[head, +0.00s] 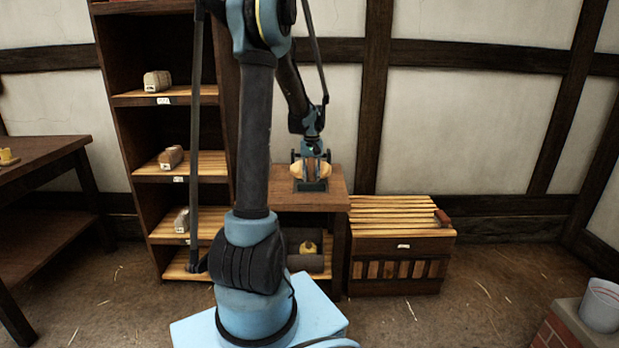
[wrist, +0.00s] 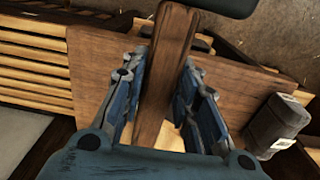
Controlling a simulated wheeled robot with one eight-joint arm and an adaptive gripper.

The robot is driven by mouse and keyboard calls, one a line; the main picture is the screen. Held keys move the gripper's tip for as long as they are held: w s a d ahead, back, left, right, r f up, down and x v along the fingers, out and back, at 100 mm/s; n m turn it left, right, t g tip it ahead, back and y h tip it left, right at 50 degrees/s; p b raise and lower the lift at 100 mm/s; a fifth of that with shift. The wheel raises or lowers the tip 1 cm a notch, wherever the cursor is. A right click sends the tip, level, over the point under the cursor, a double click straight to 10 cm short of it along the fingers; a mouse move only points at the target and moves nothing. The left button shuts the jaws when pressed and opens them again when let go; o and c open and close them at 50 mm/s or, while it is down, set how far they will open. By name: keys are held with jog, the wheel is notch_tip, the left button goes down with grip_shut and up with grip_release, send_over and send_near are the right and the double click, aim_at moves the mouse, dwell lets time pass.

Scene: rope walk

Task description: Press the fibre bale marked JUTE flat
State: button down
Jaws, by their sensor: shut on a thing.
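My gripper (head: 312,172) is over the small wooden table (head: 335,202) at the back. In the wrist view its fingers (wrist: 162,95) are on both sides of a brown wooden bar (wrist: 172,45) and shut on it. In the head view tan rounded shapes (head: 326,171) show on both sides of the gripper, above a dark base (head: 311,186); I cannot tell if they are a bale. Labelled bales stand on the shelves: a cream one (head: 157,81), a brown one (head: 171,158) and a greyish one (head: 182,220). No label is legible, so I cannot tell which is JUTE.
The tall shelf unit (head: 123,130) stands left of the small table. A dark table (head: 40,150) is at far left. A brick block with a pale bucket (head: 602,305) is at right.

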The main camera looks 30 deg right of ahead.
jog(key=shift+s+a+f+t, duration=0.15)
jog(key=shift+f+t, duration=0.15)
jog(key=shift+f, duration=0.7)
jog(key=c, duration=1.2)
grip_release()
jog(key=shift+c, duration=0.2)
notch_tip(320, 180, up, 12)
jog(key=shift+s+a+f, duration=0.1)
jog(key=shift+s+a, duration=0.05)
jog(key=shift+c, duration=0.5)
